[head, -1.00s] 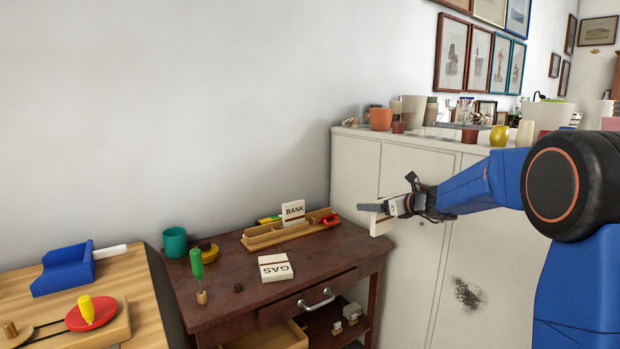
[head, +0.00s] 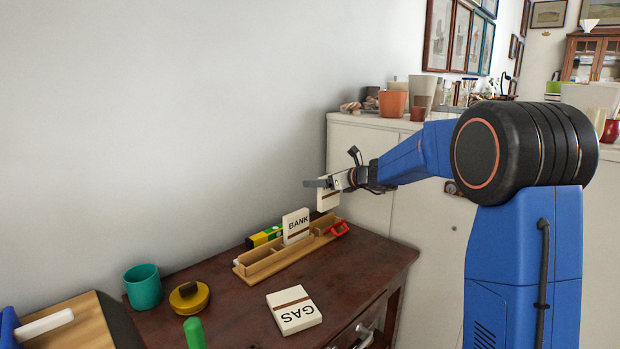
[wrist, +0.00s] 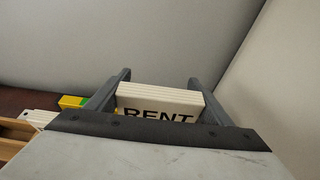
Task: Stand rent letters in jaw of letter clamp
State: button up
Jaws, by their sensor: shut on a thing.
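My gripper (head: 322,184) is shut on the rent letters (head: 327,200), a cream block marked RENT in the wrist view (wrist: 158,100). It holds them upright, above and behind the right end of the letter clamp (head: 262,268). The clamp is a long wooden holder on the dark desk, with a red handle (head: 338,229) at its right end. The bank letters (head: 296,226) stand upright in it. The clamp's jaw opening is not clear from here.
The gas letters (head: 294,309) lie flat on the desk (head: 345,277) in front of the clamp. A teal mug (head: 143,287), a yellow round object (head: 189,297) and a green handle (head: 194,333) stand to the left. A yellow-green item (head: 264,236) lies behind the clamp. White cabinets (head: 355,150) stand close at right.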

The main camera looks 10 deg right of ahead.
aim_at(321, 202)
jog(key=shift+a, duration=0.1)
dwell(0.3)
jog(key=shift+f, duration=2.4)
jog(key=shift+f, duration=1.75)
dwell(0.5)
jog(key=o, duration=1.2)
jog(key=v, duration=1.7)
jog(key=shift+s, duration=0.2)
